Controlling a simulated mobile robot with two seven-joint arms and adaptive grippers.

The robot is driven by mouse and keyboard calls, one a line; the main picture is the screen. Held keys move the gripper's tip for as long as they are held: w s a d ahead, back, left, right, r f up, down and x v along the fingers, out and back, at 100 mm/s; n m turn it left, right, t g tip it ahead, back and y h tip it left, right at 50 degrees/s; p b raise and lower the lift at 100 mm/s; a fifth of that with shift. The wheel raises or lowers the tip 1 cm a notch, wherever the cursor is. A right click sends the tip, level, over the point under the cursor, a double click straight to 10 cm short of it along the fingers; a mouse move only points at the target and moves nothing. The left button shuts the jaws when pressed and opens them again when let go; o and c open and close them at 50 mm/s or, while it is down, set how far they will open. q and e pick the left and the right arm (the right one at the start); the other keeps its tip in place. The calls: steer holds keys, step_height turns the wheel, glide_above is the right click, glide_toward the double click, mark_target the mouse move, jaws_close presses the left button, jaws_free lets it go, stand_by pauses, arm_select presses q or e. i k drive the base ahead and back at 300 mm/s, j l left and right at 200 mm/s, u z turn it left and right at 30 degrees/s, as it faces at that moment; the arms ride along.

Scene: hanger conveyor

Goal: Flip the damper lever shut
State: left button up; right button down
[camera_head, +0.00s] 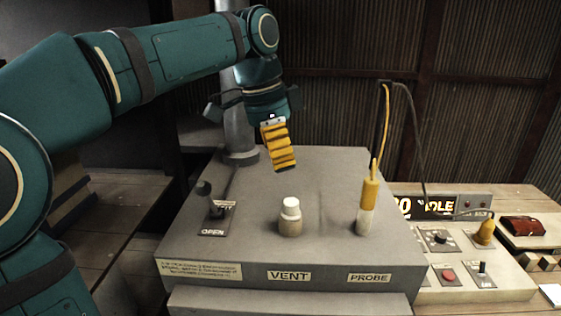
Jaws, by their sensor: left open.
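The damper lever, a short lever with a dark round knob (203,188), stands on a small dark plate on the left of the grey box top. A label reading OPEN (213,232) is at the plate's front edge. My left gripper (279,158), with yellow ribbed fingers, points down over the rear of the box top, behind and to the right of the lever, apart from it. It is open and I see nothing in it. The fingers overlap from this angle, hiding the gap between them. My right gripper is not in view.
A pale vent knob (290,215) and a yellow probe (367,205) with a cable stand on the grey box (330,180). A grey pipe (238,130) rises at the back left. A control panel (455,250) and a red pouch (522,226) sit at right.

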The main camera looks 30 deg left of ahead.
mark_target(210, 198)
steer(key=k, duration=1)
